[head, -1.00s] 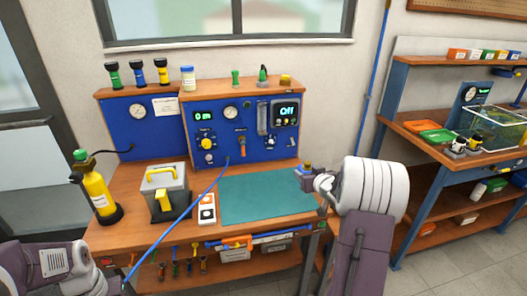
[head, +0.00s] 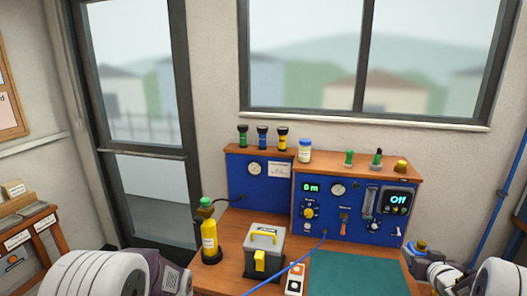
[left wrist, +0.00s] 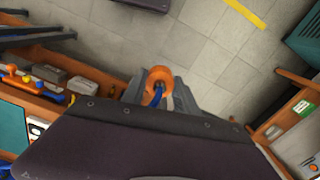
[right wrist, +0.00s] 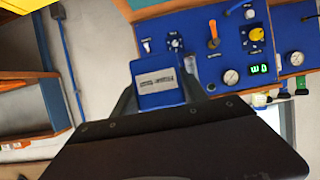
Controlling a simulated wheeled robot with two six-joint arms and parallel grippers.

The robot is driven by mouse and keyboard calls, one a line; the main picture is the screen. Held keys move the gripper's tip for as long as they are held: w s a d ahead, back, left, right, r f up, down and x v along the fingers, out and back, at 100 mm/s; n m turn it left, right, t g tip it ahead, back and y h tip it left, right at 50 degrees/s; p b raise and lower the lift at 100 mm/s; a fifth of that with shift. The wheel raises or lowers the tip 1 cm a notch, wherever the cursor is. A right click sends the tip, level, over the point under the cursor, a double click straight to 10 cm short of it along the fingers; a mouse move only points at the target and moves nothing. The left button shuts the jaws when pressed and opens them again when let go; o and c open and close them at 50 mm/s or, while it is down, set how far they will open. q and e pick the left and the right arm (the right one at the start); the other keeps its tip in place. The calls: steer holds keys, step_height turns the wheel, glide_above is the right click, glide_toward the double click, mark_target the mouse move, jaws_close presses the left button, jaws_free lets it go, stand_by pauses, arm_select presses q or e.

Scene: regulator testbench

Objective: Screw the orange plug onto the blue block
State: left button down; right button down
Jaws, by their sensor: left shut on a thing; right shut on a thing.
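The blue block (right wrist: 158,86), with a pale label, shows in the right wrist view. My right gripper (right wrist: 162,98) is shut on it. My left gripper is outside the head view. The plug and block are apart.
A blue hose (head: 287,273) runs from the bench panel (head: 350,207) to the lower left. A yellow bottle (head: 209,238), a grey case (head: 263,256) and a green mat (head: 370,277) are on the bench. In the left wrist view, open floor (left wrist: 205,35) lies beyond the plug.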

steer(key=c, duration=1.5)
jaws_free()
steer(key=shift+r, duration=0.1)
steer(key=shift+s+r, duration=0.1)
steer(key=shift+s, duration=0.05)
jaws_close()
steer(key=a+f+n+y, duration=0.2)
steer(key=a+y, duration=0.1)
steer(key=a, duration=1.1)
steer(key=a+f+n+y, duration=0.2)
steer(key=a+n+y, duration=0.1)
steer(key=a, duration=1.1)
steer(key=a+f+n+y, duration=0.3)
steer(key=a, duration=1.1)
steer(key=shift+g, duration=0.4)
